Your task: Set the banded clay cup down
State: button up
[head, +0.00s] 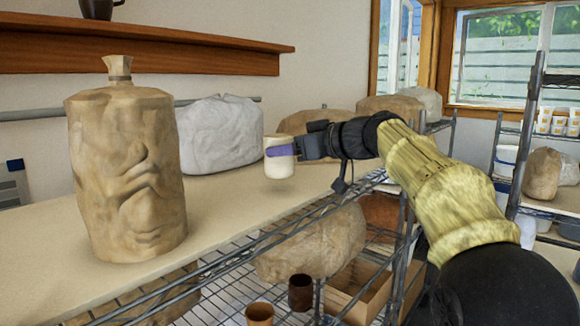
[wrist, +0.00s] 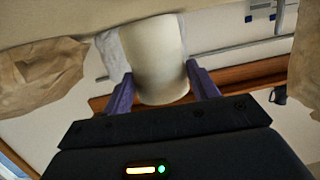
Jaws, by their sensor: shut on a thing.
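The clay cup (head: 279,164) is cream-white and looks upright in the head view. It is close over the shelf top, and I cannot tell whether its base touches. My gripper (head: 281,151) comes from the right and is shut on the cup, with a purple finger across its side that hides part of it. In the wrist view the cup (wrist: 158,60) sits between the two purple fingers (wrist: 162,88). No clear band shows on the cup's visible surface. The pale shelf top (head: 235,208) lies beneath it.
A tall tan clay bag (head: 128,170) stands on the shelf at left. A white bag (head: 218,136) and tan bags (head: 310,122) sit behind the cup. The shelf top between the tall bag and the cup is clear. Brown cups (head: 301,292) stand on the wire rack below.

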aim_at(291, 166)
jog(key=shift+f, duration=1.85)
jog(key=shift+s, duration=0.1)
jog(key=o, duration=1.4)
jog(key=shift+c, duration=0.2)
jog(key=shift+d, duration=0.25)
jog(key=b+v, duration=0.5)
jog(key=v, duration=0.6)
jog(key=shift+s+r, duration=0.15)
jog(key=shift+s, duration=0.1)
